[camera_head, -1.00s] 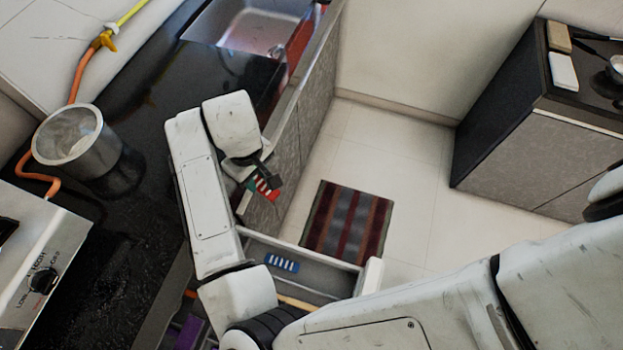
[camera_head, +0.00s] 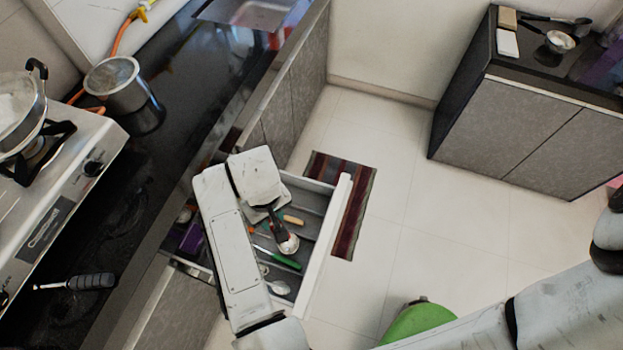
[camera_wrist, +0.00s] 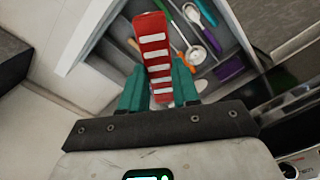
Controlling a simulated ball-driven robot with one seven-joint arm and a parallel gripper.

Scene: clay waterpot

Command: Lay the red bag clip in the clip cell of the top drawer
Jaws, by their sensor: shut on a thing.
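My gripper (camera_wrist: 158,82) is shut on the red bag clip (camera_wrist: 152,42), a red strip with white bars held between teal fingers in the wrist view. In the head view my gripper (camera_head: 287,244) hangs over the open top drawer (camera_head: 330,245), and the clip is hard to make out there. The drawer's pale wall also shows in the wrist view (camera_wrist: 88,38), with the clip in front of its inside. I cannot tell which compartment is directly under the clip. The blue clip is not visible now.
The drawer holds a green-handled utensil (camera_head: 277,258), a spoon (camera_head: 279,287) and an orange-handled one (camera_head: 292,220). A steel pot (camera_head: 124,90) and stove (camera_head: 70,180) stand on the counter. Floor beyond the drawer has a striped mat (camera_head: 350,225) and a green object (camera_head: 418,322).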

